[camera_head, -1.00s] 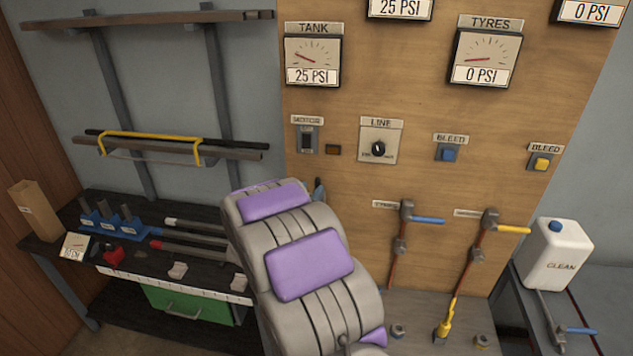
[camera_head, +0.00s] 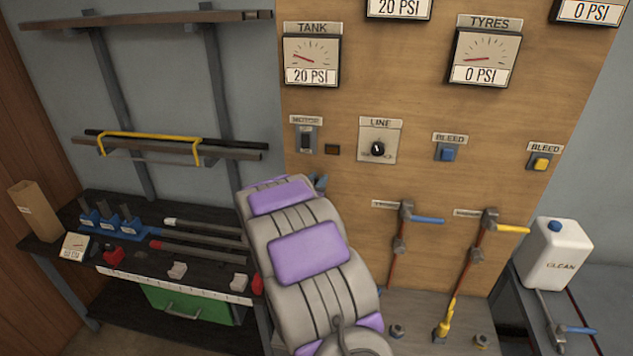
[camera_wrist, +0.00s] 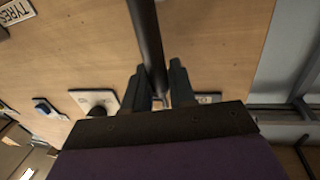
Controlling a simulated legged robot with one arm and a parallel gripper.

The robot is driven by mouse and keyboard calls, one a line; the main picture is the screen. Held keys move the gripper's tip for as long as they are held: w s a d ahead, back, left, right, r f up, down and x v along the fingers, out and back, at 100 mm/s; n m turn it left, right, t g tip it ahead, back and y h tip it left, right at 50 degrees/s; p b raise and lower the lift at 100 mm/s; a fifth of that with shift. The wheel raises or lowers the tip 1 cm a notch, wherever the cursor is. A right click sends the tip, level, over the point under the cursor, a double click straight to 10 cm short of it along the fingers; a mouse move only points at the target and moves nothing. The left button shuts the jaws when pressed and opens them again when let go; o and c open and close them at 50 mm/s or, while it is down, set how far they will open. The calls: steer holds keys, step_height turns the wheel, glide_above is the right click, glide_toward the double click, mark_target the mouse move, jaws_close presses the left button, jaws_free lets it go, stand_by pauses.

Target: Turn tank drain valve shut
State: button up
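My gripper (camera_wrist: 158,76) shows in the wrist view as two dark fingers standing apart. A dark rod (camera_wrist: 148,35) runs from the top edge down between them; I cannot tell whether they touch it or what it belongs to. In the head view my arm hides most of the gripper, which is near the left edge of the wooden panel below the motor switch. The tank gauge (camera_head: 312,60) reads 20 PSI. I cannot identify the tank drain valve. A blue lever valve (camera_head: 426,220) and a yellow lever valve (camera_head: 512,229) have their levers pointing right.
The wooden panel (camera_head: 400,170) carries the motor switch (camera_head: 306,139), line knob (camera_head: 378,149) and blue and yellow bleed buttons. A cluttered dark bench (camera_head: 110,205) stands left. A white jug (camera_head: 556,262) and another lever valve (camera_head: 577,330) are at right.

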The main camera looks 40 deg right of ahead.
jaws_close()
stand_by(0.3)
